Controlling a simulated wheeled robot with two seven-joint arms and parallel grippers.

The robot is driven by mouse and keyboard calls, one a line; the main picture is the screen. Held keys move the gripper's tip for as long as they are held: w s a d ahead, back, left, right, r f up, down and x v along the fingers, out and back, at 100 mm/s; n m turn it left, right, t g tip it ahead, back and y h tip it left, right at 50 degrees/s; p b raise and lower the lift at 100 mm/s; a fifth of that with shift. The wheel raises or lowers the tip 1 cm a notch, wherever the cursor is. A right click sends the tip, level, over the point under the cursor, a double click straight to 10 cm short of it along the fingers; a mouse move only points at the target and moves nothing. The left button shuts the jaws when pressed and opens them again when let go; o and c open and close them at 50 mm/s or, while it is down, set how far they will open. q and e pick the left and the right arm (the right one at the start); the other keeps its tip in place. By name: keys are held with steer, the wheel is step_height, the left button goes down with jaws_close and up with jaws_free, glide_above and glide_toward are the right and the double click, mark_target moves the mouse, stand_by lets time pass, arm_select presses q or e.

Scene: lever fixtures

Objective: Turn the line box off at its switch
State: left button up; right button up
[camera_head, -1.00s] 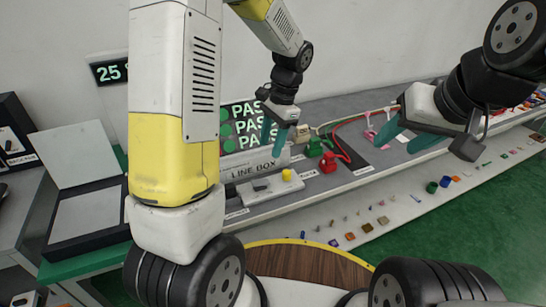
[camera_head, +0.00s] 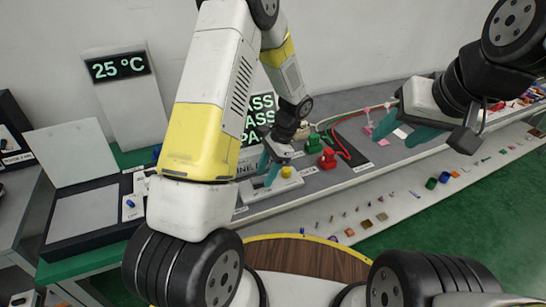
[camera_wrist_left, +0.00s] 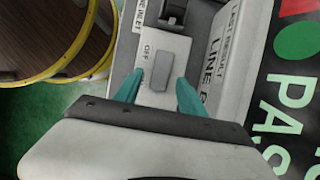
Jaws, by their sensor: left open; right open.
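The line box (camera_head: 262,208) is a pale, low box on the bench, with a yellow knob (camera_head: 286,171) at its right end. In the left wrist view its white plate (camera_wrist_left: 176,47) reads OFF and carries a small grey switch (camera_wrist_left: 160,78). My left gripper (camera_head: 267,172) is over the box, open, pointing down. In the left wrist view its teal fingers (camera_wrist_left: 160,95) stand either side of the switch; I cannot tell whether they touch it. My right gripper (camera_head: 403,132) is open and empty, above the bench to the right.
Small parts line the pale front strip (camera_head: 400,205).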

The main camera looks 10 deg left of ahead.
mark_target(261, 179)
arm_select(q)
jaws_close()
steer(key=shift+s+a+r+t+h, duration=0.15)
steer(key=shift+a+t+h, duration=0.15)
steer(key=shift+h, duration=0.25)
steer(key=shift+s+a+r+t+h, duration=0.1)
steer(key=shift+a+t+h, duration=0.05)
steer(key=shift+t+h, duration=0.35)
steer(key=shift+s+a+t+h, duration=0.15)
steer(key=shift+t+h, duration=0.45)
steer(key=shift+h, duration=0.45)
jaws_free()
steer(key=shift+r, duration=0.1)
step_height(261, 179, up, 8)
steer(key=shift+s+a, duration=0.1)
